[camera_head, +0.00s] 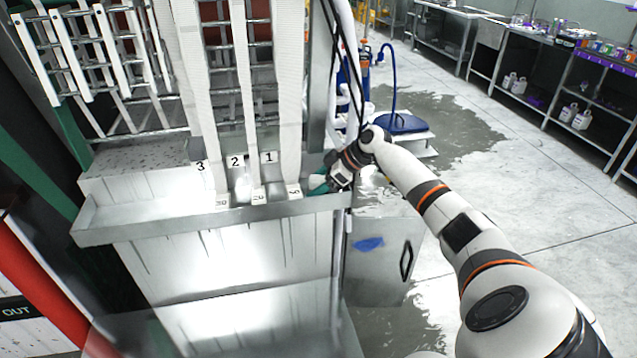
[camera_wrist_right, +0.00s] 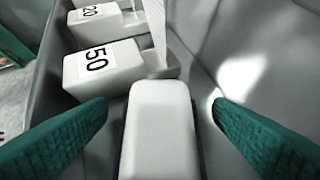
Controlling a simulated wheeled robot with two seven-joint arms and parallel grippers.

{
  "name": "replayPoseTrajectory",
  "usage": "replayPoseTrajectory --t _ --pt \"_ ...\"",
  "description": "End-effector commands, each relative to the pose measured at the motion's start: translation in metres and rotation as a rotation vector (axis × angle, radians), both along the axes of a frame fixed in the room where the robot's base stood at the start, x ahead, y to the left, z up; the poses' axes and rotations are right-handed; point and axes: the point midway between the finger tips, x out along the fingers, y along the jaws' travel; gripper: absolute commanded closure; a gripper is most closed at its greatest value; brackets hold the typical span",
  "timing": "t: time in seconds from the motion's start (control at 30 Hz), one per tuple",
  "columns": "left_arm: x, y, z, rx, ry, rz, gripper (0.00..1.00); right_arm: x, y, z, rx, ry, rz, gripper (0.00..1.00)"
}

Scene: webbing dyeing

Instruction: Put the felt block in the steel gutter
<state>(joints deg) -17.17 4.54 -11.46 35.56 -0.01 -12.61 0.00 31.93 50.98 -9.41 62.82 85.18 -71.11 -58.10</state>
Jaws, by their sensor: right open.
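The felt block is a pale, rounded block (camera_wrist_right: 160,130) between the fingers in the right wrist view. It lies within the steel gutter, beside a white weight marked 50 (camera_wrist_right: 103,68); whether it touches the floor is unclear. The steel gutter (camera_head: 150,228) runs along the front of the steel stand in the head view. Its grey wall also shows in the right wrist view (camera_wrist_right: 270,45). My right gripper (camera_head: 319,185) is at the gutter's right end. Its teal fingers are open (camera_wrist_right: 165,125), one on each side of the block, with gaps visible. My left gripper is out of view.
White webbing straps (camera_head: 240,90) hang into the gutter, with marked white weights (camera_head: 258,196) at their lower ends. Another weight (camera_wrist_right: 97,22) stands beyond the 50 one. A blue-hosed machine (camera_head: 400,123) stands behind on wet floor. Shelves line the right wall.

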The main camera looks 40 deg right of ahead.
Motion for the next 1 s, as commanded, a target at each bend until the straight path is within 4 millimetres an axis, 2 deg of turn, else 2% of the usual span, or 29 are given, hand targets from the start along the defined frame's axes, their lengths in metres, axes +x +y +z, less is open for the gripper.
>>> replayPoseTrajectory --t 0.17,0.6,0.8,1.0 --pt "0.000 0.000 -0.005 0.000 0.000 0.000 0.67 -0.011 -0.010 0.013 -0.003 0.000 -0.001 0.24" --pt "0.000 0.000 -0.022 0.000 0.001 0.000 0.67 -0.058 -0.047 0.073 -0.002 0.000 -0.001 0.24" --pt "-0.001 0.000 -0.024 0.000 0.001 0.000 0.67 -0.065 -0.052 0.083 0.000 0.000 0.000 0.24" --pt "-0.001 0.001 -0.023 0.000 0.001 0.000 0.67 -0.066 -0.052 0.084 0.000 0.000 0.000 0.24"
